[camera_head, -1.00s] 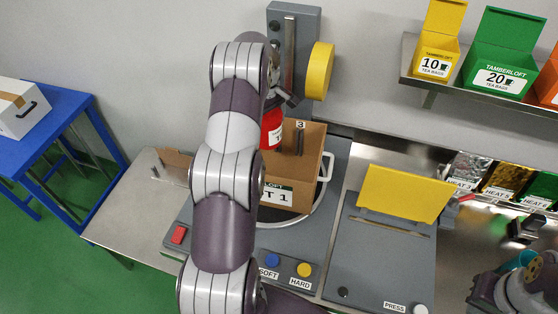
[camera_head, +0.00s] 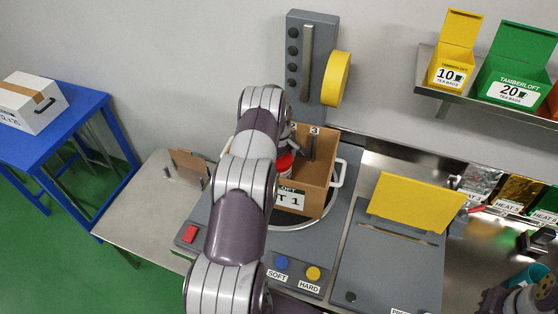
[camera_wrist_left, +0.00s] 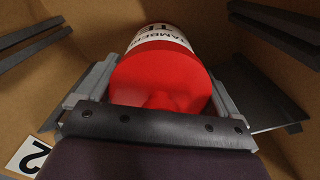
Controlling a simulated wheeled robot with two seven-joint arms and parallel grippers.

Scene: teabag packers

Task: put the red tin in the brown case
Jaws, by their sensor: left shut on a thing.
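The red tin (camera_head: 285,163) is in my left gripper (camera_head: 290,150), inside the open top of the brown case (camera_head: 318,172). In the left wrist view the tin (camera_wrist_left: 160,80) shows its red lid and a white label, with the jaws of the gripper (camera_wrist_left: 155,95) shut on both sides of it. Brown walls of the case (camera_wrist_left: 110,15) surround it there. I cannot tell whether the tin touches the case floor. My left arm hides the left part of the case in the head view. My right gripper is not clearly in view.
The case stands on a round plate with a white handle (camera_head: 338,174). A grey column with a yellow wheel (camera_head: 337,79) rises behind it. A press with a raised yellow flap (camera_head: 415,202) stands to the right. A blue table with a white box (camera_head: 30,102) is at left.

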